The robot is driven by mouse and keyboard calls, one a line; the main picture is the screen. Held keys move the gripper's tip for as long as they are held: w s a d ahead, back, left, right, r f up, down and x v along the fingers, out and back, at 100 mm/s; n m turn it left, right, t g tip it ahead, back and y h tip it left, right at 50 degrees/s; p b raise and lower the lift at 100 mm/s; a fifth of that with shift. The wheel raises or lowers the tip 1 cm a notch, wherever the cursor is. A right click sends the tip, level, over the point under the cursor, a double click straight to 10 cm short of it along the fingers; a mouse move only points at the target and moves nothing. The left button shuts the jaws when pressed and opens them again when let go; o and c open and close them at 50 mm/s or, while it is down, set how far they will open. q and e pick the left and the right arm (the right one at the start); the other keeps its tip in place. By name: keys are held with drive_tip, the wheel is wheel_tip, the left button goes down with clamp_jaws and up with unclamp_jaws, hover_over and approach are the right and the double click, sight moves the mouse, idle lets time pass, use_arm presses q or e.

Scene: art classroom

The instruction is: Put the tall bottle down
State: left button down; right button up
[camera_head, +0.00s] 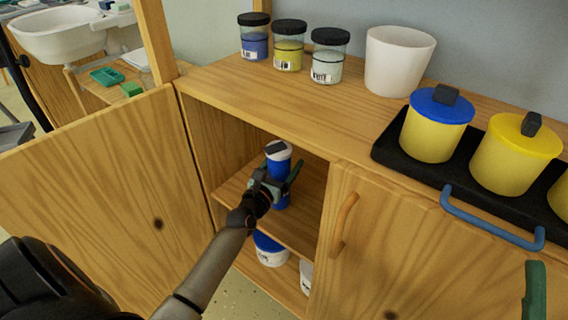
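The tall bottle (279,158) is blue with a white top and a dark cap. It is upright inside the open cupboard, at the middle shelf (306,215). Its base looks to be at the shelf board, but I cannot tell whether it touches. My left gripper (279,172) reaches in from the front, with its green fingers on either side of the bottle. The gripper hides part of the bottle's middle, and I cannot tell whether the fingers press on it. Of my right gripper, only one green finger (535,290) shows at the lower right edge.
The left cupboard door (100,200) is swung open; the right door (430,265) is closed. A white and blue tub (269,250) is on the lower level. On top stand several jars (289,52), a white pot (397,62) and a black tray (388,150) with yellow canisters (430,138).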

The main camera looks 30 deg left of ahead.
use_arm(q)
unclamp_jaws()
drive_tip(key=p, duration=0.3)
approach(273, 177)
drive_tip(key=w, duration=0.5)
drive_tip(key=shift+w+a+f, duration=0.1)
drive_tip(key=shift+w+a, duration=0.1)
drive_tip(key=shift+a, duration=0.1)
drive_tip(key=shift+s, duration=0.7)
